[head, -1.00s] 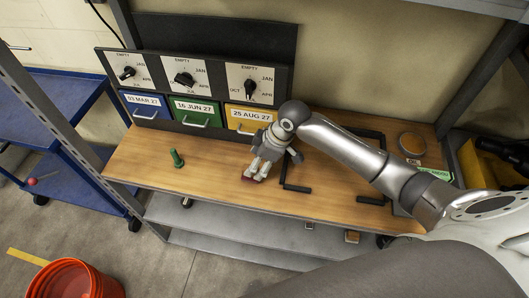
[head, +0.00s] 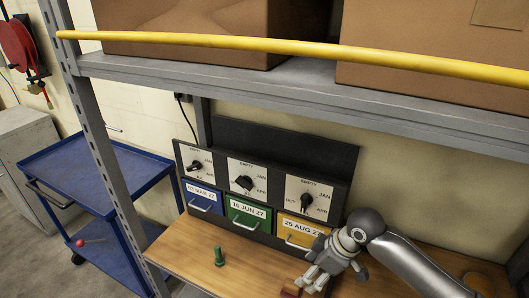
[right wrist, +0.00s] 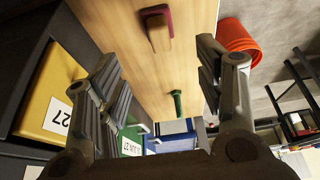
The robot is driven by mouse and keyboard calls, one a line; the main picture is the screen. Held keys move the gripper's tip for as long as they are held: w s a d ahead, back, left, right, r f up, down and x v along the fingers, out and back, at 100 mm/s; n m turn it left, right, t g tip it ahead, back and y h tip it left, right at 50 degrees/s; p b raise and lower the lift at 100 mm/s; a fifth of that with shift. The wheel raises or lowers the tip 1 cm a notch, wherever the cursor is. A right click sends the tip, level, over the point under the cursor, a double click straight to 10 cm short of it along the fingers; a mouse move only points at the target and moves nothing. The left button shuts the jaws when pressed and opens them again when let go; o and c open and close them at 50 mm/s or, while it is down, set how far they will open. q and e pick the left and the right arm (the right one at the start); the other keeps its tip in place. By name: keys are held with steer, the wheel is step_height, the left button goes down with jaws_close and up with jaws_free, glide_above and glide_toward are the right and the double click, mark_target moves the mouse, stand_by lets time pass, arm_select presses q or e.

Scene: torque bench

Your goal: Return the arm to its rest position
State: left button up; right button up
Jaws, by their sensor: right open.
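My right gripper (head: 314,281) is in front of the yellow drawer (head: 300,231), above the wooden bench top (head: 190,255). In the right wrist view its two fingers (right wrist: 162,90) are wide apart with nothing between them. A small dark red and wood-coloured piece (right wrist: 157,28) lies on the bench beyond the fingers. In the head view this piece (head: 290,292) shows just left of the fingertips, partly cut off by the frame's bottom edge. My left gripper is not in view.
A green bolt-like piece (head: 219,257) stands on the bench. Blue (head: 203,198), green (head: 247,214) and yellow drawers sit under three dial panels (head: 243,177). A shelf with a yellow bar (head: 300,47) and cardboard boxes (head: 190,30) is overhead. A blue cart (head: 85,170) stands left.

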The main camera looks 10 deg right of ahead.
steer(key=s+a+f+m+t, duration=0.1)
steer(key=s+a+f+m, duration=0.3)
steer(key=s, duration=0.7)
steer(key=s+d+f+m+h, duration=0.2)
steer(key=s+d+m+h, duration=0.3)
steer(key=s, duration=0.7)
step_height(320, 180, down, 27)
steer(key=s+g+y, duration=0.1)
steer(key=s+d+f, duration=0.1)
steer(key=s+f, duration=0.6)
steer(key=s, duration=0.1)
steer(key=s+d+f+g, duration=0.1)
steer(key=s+d+f, duration=0.1)
steer(key=s+f, duration=0.6)
steer(key=shift+d+g, duration=0.25)
steer(key=shift+g, duration=0.05)
